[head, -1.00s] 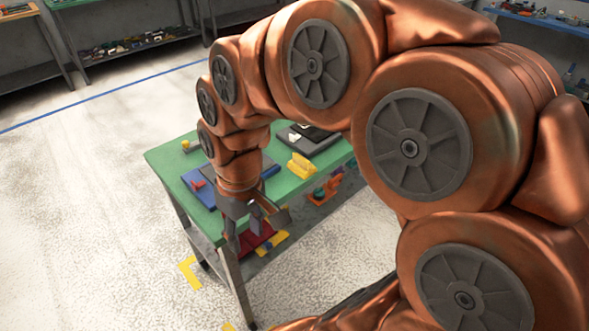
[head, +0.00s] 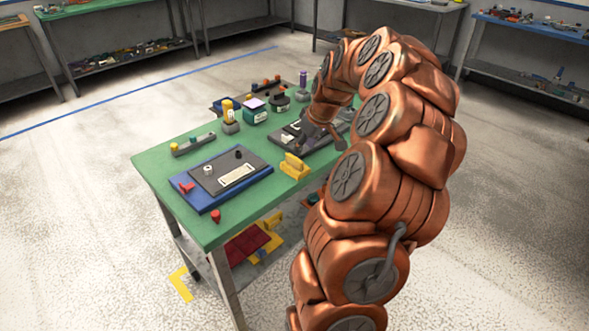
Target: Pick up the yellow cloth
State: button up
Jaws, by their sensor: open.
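A small yellow folded-looking item (head: 294,167) lies on the green workbench (head: 232,214), near its right front edge. It is too small to tell for certain whether it is cloth. My gripper (head: 327,137) is open, over the dark tray (head: 318,143) behind and to the right of the yellow item, apart from it. The fingers are partly lost against the dark tray, and I cannot tell whether they touch anything on it. My arm hides the bench's right end.
A blue-and-grey pad (head: 229,173) fills the bench's left front, with a red knob (head: 216,216) near the edge. A yellow bottle (head: 228,112) and several small parts stand behind. A red item (head: 246,243) lies on the lower shelf. Open floor surrounds the bench.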

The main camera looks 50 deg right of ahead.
aim_at(295, 158)
jog(key=x, duration=0.2)
jog(key=shift+f, duration=0.3)
jog(key=shift+w+a+p+x, duration=0.2)
jog(key=shift+p+x, duration=0.25)
jog(key=shift+x, duration=0.85)
jog(key=shift+w+a+p+x, duration=0.1)
jog(key=shift+w+p+x, duration=0.25)
jog(key=shift+x, duration=0.9)
jog(key=shift+s+r, duration=0.1)
jog(key=shift+r, duration=0.05)
grip_shut()
